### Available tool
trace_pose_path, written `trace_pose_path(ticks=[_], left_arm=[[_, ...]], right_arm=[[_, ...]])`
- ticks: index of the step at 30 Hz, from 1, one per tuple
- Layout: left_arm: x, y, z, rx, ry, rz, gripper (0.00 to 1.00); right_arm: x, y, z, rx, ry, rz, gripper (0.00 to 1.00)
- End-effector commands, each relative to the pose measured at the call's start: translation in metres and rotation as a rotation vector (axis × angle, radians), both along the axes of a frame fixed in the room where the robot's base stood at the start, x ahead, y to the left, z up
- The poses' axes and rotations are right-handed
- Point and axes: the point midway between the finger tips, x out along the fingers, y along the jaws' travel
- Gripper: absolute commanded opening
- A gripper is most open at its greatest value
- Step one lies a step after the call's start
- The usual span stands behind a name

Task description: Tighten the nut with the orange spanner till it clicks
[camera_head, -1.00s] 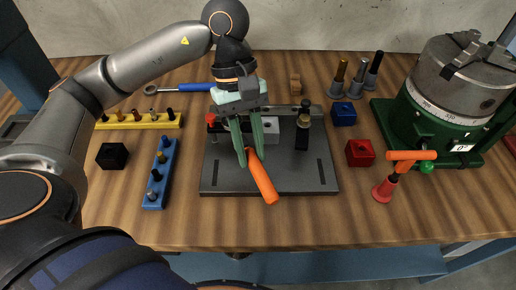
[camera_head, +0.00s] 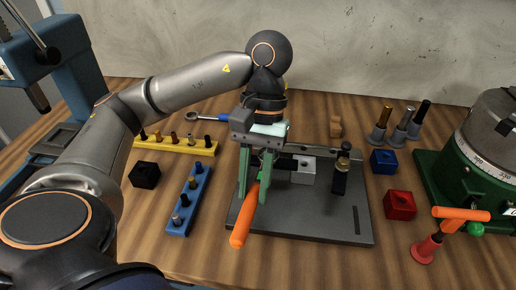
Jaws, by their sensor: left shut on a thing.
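The orange spanner (camera_head: 243,222) slants across the left part of a dark fixture plate (camera_head: 300,224), its handle end pointing down and left over the front edge. My left gripper (camera_head: 254,190) points down with its green fingers on either side of the spanner, shut on it. The spanner's head and the nut are hidden behind the fingers. A grey block (camera_head: 303,171) and a black clamp with a brass knob (camera_head: 341,176) stand on the plate to the right of my gripper. My right gripper is not in view.
A blue rail (camera_head: 188,202) and a black block (camera_head: 145,175) lie left of the plate. A yellow rail (camera_head: 180,146) and blue-handled wrench (camera_head: 208,118) lie behind. Red (camera_head: 399,205) and blue (camera_head: 383,161) blocks, an orange-handled tool (camera_head: 460,214) and green rotary table (camera_head: 470,185) stand right.

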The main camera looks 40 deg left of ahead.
Motion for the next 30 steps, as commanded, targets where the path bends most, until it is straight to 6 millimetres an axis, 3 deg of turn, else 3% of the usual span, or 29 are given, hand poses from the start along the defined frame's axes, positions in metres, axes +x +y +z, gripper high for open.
trace_pose_path(ticks=[30], left_arm=[[0.0,0.0,0.05,0.0,0.0,0.002,0.0]], right_arm=[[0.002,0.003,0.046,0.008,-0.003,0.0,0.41]])
